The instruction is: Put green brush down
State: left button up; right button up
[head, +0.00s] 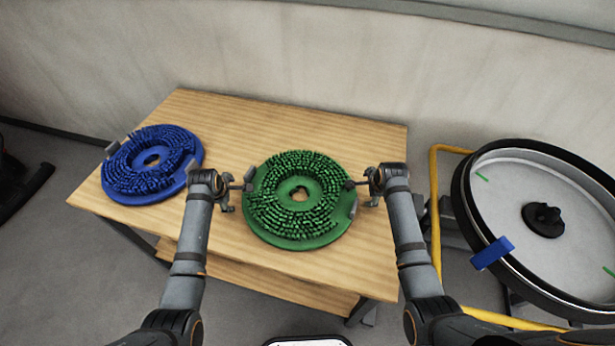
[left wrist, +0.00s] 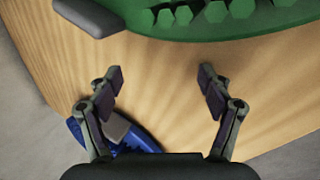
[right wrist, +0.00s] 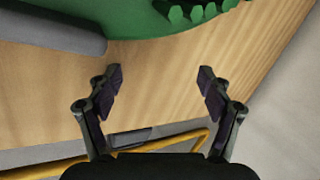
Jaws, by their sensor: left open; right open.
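The round green brush (head: 296,232) lies flat on the wooden table, bristles up, with a hole in its middle. My left gripper (head: 240,186) is open just left of the brush's rim, and my right gripper (head: 358,185) is open just right of it. In the left wrist view the open, empty fingers (left wrist: 160,82) stand apart from the green rim (left wrist: 200,32). In the right wrist view the open, empty fingers (right wrist: 160,80) also stand clear of the green rim (right wrist: 120,22). Grey tabs sit on the brush's edge.
A round blue brush (head: 150,190) lies at the table's left end. The wooden table (head: 290,115) has bare room behind the green brush. A round scrubber tank (head: 500,190) with a blue clip and yellow frame (head: 436,190) stands at right. A wall is behind.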

pick_arm(q)
jog(key=v, duration=1.2)
pick_arm(e)
jog(key=v, duration=1.2)
pick_arm(q)
jog(key=shift+f, duration=0.1)
pick_arm(e)
jog(key=shift+f, duration=0.1)
